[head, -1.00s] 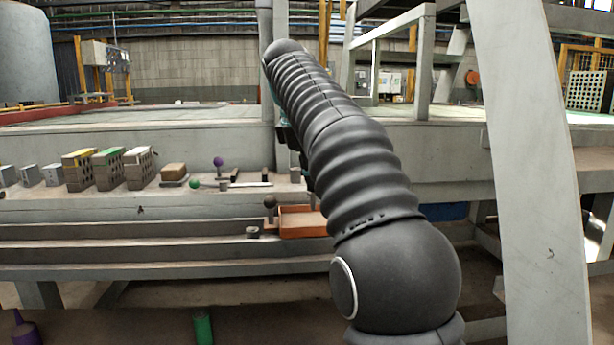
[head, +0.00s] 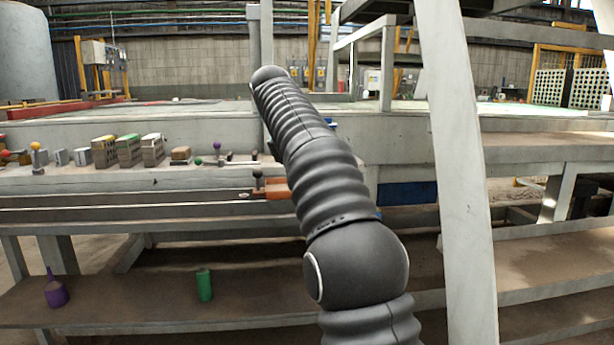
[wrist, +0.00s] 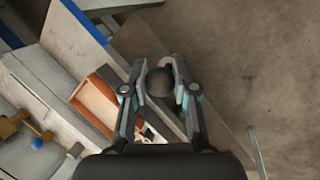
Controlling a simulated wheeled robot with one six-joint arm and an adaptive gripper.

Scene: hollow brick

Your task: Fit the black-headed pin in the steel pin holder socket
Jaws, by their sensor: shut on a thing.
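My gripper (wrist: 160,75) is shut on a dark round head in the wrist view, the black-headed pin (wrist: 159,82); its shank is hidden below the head. In the head view my arm hides the gripper. A dark ball on a thin stem (head: 257,173) shows left of the orange tray in the head view; I cannot tell whether it is the held pin. A small grey piece (head: 245,195) near it may be the steel pin holder, but it is too small to tell. No socket is clear in the wrist view.
The orange tray (wrist: 97,100) lies left of my gripper, on the bench ledge. Several hollow bricks (head: 128,150) and a purple-headed pin (head: 217,147) stand further left. A green cylinder (head: 204,284) and purple bottle (head: 56,291) stand on the low shelf. A grey post (head: 462,170) rises at right.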

